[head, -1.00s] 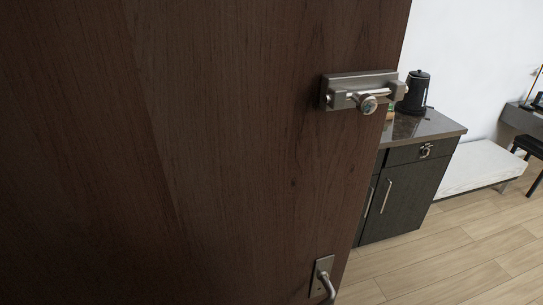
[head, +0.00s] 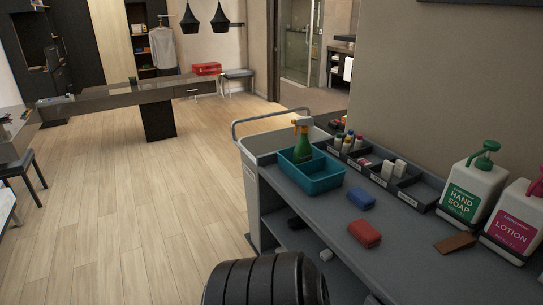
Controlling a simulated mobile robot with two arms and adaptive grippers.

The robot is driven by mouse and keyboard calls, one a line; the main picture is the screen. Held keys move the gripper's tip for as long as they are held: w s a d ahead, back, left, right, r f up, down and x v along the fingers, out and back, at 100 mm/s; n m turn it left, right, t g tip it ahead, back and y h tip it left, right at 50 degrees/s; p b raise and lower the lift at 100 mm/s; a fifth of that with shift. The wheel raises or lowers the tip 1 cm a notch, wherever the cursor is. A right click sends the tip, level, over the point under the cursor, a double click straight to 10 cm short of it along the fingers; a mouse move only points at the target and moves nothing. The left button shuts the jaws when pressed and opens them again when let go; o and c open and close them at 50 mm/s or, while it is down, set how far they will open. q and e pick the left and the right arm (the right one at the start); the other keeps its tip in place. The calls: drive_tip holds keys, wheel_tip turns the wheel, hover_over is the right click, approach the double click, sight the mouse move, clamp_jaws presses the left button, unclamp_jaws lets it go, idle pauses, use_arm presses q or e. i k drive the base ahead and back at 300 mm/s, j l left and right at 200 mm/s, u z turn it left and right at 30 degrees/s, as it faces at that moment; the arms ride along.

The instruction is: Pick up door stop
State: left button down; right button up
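A brown wedge that looks like the door stop (head: 455,243) lies on the grey top of the housekeeping cart (head: 310,207), at the right of the head view. It lies just in front of the hand soap bottle (head: 469,192) and the lotion bottle (head: 515,220). Neither of my grippers shows in the head view.
A red block (head: 364,234), a blue block (head: 361,200), a teal bin (head: 310,177) with a spray bottle (head: 302,142) and a divided black tray (head: 378,172) share the cart top. A wall stands behind the cart. Wooden floor (head: 130,220) is open at left.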

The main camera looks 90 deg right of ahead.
sight(463, 240)
drive_tip(key=z, duration=4.15)
